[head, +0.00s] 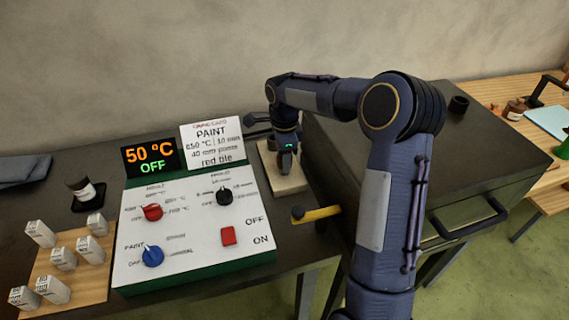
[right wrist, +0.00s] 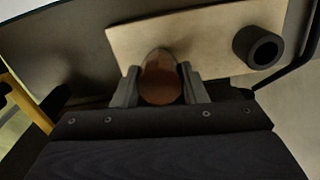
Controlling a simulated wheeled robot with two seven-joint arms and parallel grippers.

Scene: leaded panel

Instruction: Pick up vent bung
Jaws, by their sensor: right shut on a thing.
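My right gripper (head: 285,163) points down over a pale wooden board (head: 292,184) between the control panel and the dark kiln. In the right wrist view its two fingers (right wrist: 160,88) are shut on a rounded reddish-brown piece, which looks like the vent bung (right wrist: 161,76). The board (right wrist: 205,30) shows behind the bung; I cannot tell whether the bung still touches it. In the head view the gripper hides the bung. My left gripper is not in view.
A black ring-shaped piece (right wrist: 258,48) sits on the board. The kiln (head: 400,150) has a short black collar (head: 459,104) on top and a yellow lever (head: 318,213) at its side. The control panel (head: 190,262) reads 50 °C, OFF. White blocks (head: 63,258) stand on a wooden tray at left.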

